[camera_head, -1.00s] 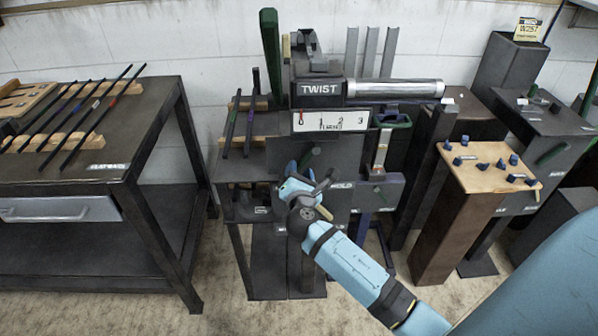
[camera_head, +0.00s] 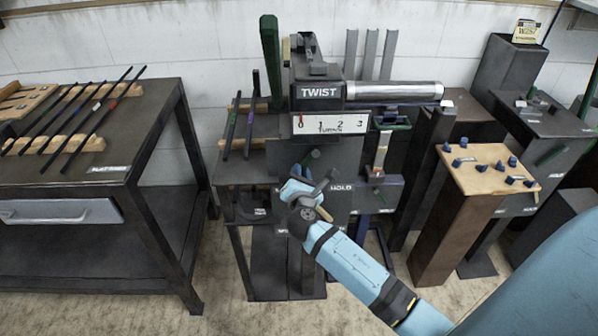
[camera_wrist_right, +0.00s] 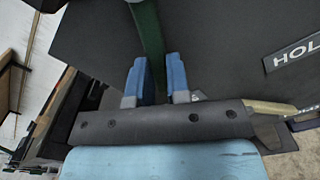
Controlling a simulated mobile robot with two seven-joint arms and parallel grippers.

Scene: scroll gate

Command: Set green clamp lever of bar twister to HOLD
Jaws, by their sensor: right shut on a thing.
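The bar twister (camera_head: 319,91) stands in the middle of the head view, with a TWIST label and a 0-to-3 scale. Its green clamp lever (camera_wrist_right: 148,35) runs between the two blue fingers of my right gripper (camera_wrist_right: 160,82) in the right wrist view. The gripper is shut on the lever. In the head view my right gripper (camera_head: 312,184) is in front of the twister's dark front plate and hides much of the lever. The HOLD label (camera_head: 347,188) is just right of the gripper; it also shows at the right in the wrist view (camera_wrist_right: 295,55). My left gripper is not in view.
A dark table (camera_head: 150,110) with several thin bars on wooden racks stands at the left. A wooden-topped pedestal (camera_head: 487,177) with several small blue pieces stands at the right. A metal cylinder (camera_head: 395,90) juts right from the twister head.

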